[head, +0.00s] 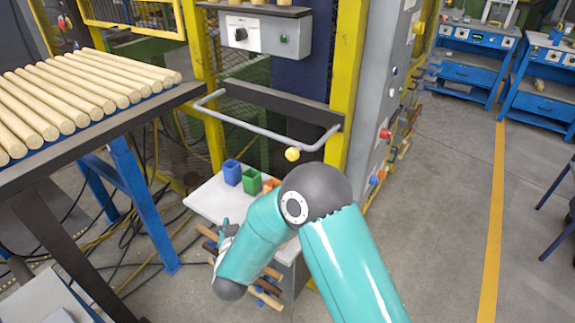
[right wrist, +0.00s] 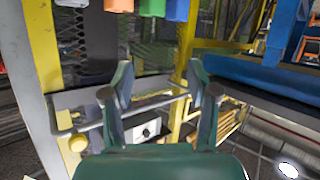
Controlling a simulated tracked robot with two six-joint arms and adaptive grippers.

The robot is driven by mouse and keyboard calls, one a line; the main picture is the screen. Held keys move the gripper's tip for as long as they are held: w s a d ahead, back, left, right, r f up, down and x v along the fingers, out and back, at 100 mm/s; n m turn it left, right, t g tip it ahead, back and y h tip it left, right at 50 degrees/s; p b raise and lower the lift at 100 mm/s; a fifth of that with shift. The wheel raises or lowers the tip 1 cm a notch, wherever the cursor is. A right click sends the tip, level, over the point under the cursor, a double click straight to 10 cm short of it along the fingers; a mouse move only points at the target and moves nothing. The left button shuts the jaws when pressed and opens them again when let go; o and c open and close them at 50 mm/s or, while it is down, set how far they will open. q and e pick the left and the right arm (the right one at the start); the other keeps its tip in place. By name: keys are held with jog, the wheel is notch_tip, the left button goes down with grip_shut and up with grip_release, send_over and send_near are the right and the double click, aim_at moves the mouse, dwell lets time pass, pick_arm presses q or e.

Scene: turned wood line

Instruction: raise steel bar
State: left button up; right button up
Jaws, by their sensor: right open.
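The steel bar (head: 258,130) is a pale grey U-shaped rail across the front of the yellow-framed machine, below its control box. A yellow knob (head: 292,154) shows near the bar's right part. In the right wrist view, which looks upside down, the bar (right wrist: 152,106) crosses behind the gap between my fingers, and I cannot tell how far off it is. My right gripper (right wrist: 160,84) is open with nothing between its fingers. In the head view my teal right arm hides most of that gripper, which is low, below the bar. My left gripper is out of view.
A table with several wooden dowels (head: 75,92) stands at the left. A white shelf (head: 212,200) with blue, green and orange cups sits under the bar. A yellow post (head: 346,80) and grey panel (head: 378,105) flank the bar's right end.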

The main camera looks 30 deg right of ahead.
notch_tip(320, 180, up, 10)
jog(key=s+d+r+m+g+h+b, duration=0.1)
jog(key=s+m+h, duration=0.15)
jog(key=h, duration=0.35)
jog(key=m+g+h+b, duration=0.1)
jog(key=m+g+h, duration=0.3)
send_near(291, 157)
pick_arm(q)
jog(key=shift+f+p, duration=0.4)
jog(key=shift+p, duration=0.65)
pick_arm(e)
jog(key=shift+n, duration=0.25)
jog(key=x, duration=1.1)
grip_shut()
